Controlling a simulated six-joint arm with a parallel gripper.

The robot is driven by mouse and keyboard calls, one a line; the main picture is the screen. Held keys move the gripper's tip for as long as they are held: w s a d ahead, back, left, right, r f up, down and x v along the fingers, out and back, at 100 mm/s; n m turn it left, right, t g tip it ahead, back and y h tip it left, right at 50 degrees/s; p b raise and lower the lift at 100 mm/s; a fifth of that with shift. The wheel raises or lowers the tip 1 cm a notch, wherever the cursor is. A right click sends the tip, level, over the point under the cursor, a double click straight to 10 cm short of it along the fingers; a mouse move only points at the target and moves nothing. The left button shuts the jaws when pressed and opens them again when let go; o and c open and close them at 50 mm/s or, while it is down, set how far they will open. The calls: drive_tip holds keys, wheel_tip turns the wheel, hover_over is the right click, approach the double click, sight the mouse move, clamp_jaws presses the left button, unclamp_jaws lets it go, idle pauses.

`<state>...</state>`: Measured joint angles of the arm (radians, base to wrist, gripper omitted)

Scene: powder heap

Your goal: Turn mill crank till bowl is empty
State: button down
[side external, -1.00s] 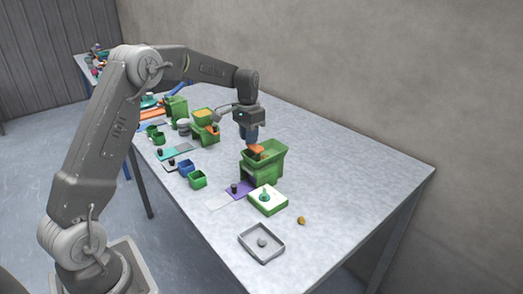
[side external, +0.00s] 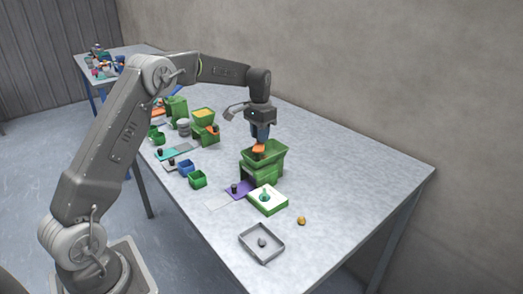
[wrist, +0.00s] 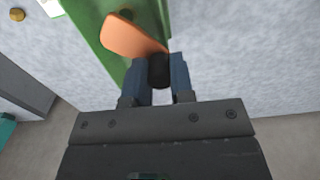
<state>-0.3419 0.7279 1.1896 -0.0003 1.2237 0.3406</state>
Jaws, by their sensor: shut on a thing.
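A green mill (side external: 262,171) with a wide bowl (side external: 276,163) on top stands near the middle of the table. Its orange crank (side external: 259,149) shows at the bowl in the side view. In the wrist view the orange crank arm (wrist: 133,36) lies over the green mill body (wrist: 112,62), and its black knob (wrist: 159,72) is between my fingers. My gripper (side external: 261,138) is shut on that knob; it also shows in the wrist view (wrist: 161,84). The bowl's inside is too small and partly hidden to tell whether powder is in it.
In front are a white-topped green box (side external: 280,203), a grey tray (side external: 245,239) and a small ochre lump (side external: 301,220). To the left are a purple slab (side external: 243,193), small cups (side external: 198,180) and another green mill (side external: 209,132). The table's right side is clear.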

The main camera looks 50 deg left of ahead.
drive_tip(key=shift+w+d+r, duration=0.1)
drive_tip(key=shift+w+d, duration=0.25)
drive_tip(key=shift+d, duration=0.15)
drive_tip(key=shift+w+d, duration=0.3)
drive_tip(key=shift+d, duration=0.6)
drive_tip(key=shift+s+d, duration=0.1)
drive_tip(key=shift+d, duration=0.8)
